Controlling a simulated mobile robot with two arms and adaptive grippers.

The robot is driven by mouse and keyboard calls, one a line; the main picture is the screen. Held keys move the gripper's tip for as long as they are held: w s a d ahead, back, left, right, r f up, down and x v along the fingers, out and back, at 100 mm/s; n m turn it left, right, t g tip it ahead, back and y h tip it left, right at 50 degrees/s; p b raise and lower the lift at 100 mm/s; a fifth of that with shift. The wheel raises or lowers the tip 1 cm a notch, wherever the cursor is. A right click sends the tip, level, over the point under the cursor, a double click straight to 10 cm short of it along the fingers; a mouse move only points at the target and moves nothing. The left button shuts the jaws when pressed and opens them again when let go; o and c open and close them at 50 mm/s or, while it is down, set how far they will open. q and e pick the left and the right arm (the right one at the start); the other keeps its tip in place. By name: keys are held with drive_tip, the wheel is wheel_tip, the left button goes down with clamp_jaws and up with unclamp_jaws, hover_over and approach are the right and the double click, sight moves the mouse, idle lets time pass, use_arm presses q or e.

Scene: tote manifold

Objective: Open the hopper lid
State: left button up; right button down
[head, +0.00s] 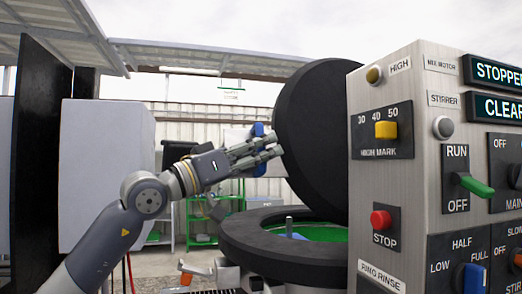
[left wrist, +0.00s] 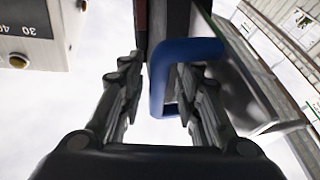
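The hopper lid (head: 318,135), a thick black disc, stands raised and steeply tilted above the hopper's black rim (head: 240,248). Green contents (head: 320,232) show inside the open mouth. The lid's blue handle (head: 259,130) sticks out on its left side, partly hidden by my left gripper (head: 274,144). In the left wrist view the handle (left wrist: 157,92) is a blue loop. One bar lies between the spread fingers of the gripper (left wrist: 160,100), and the right finger overlaps the loop's opening. Contact cannot be made out. My right gripper is out of view.
A control panel (head: 430,130) with knobs, switches and a red stop button (head: 381,220) stands close on the right. A green shelf rack (head: 200,220) is behind. A grey box-like panel (head: 105,175) and a black post are at the left.

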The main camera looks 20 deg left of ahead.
use_arm(q)
drive_tip(key=shift+a, duration=0.1)
drive_tip(key=shift+s, duration=0.1)
drive_tip(key=v, duration=1.2)
idle(0.5)
